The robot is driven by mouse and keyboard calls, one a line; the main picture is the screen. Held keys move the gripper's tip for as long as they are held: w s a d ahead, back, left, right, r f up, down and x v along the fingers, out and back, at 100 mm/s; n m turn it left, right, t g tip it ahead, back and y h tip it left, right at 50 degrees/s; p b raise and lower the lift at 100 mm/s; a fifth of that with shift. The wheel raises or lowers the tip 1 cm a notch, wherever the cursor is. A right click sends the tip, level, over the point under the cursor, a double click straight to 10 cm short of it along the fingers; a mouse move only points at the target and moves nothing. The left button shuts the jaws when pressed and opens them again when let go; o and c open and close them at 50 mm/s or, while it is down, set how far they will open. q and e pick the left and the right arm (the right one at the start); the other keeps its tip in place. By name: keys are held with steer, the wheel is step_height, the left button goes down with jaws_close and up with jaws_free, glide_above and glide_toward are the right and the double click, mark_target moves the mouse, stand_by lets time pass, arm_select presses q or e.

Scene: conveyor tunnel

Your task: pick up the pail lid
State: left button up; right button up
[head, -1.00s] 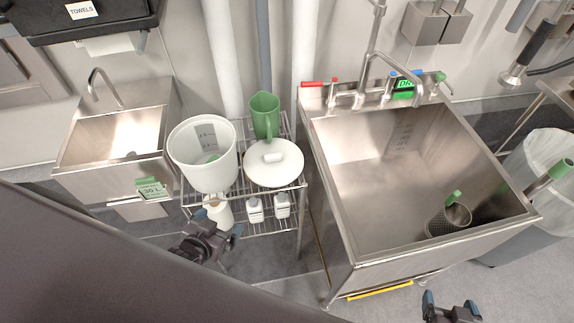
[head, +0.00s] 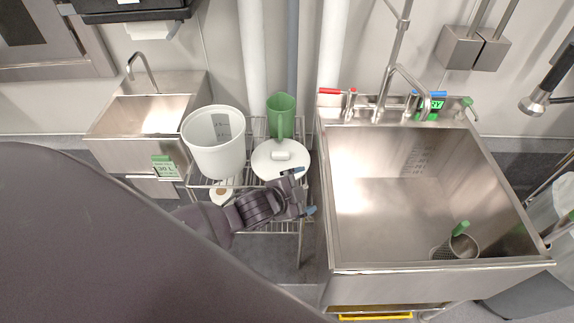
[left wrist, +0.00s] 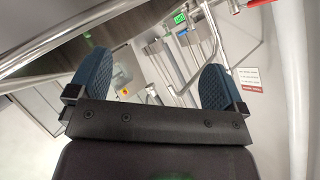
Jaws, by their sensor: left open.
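The white round pail lid (head: 270,164) with a raised handle (head: 281,155) lies on the wire rack, between the white pail and the big sink. My left gripper (head: 303,192) is open and empty in the head view, just in front of and slightly right of the lid; its near parts cover the lid's front edge. I cannot tell whether it touches the lid. In the left wrist view the two blue finger pads (left wrist: 155,82) stand wide apart with nothing between them, and the lid is not seen there. My right gripper is not in view.
The white pail (head: 215,145) stands left of the lid and a green jug (head: 281,115) behind it on the wire rack (head: 259,127). The large steel sink (head: 380,190) is close on the right, holding a mesh basket (head: 455,245). A small sink (head: 150,118) is left.

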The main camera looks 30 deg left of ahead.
arm_select(q)
steer(key=w+a+m, duration=0.1)
steer(key=w+m, duration=0.3)
steer(key=m, duration=0.1)
steer(key=m+g+y+b, duration=0.2)
steer(key=m+y, duration=0.5)
steer(key=m, duration=0.8)
glide_toward(280, 154)
steer(key=b+x, duration=0.1)
steer(key=x, duration=0.3)
steer(key=shift+a+f, duration=0.1)
steer(key=shift+a, duration=0.1)
steer(key=b+x, duration=0.1)
steer(key=x, duration=0.3)
steer(key=shift+d+f, duration=0.1)
steer(key=shift+d, duration=0.1)
steer(key=shift+w+a+f+b, duration=0.15)
steer(key=shift+w+f+b, duration=0.05)
steer(key=shift+w+b, duration=0.2)
steer(key=shift+c, duration=0.2)
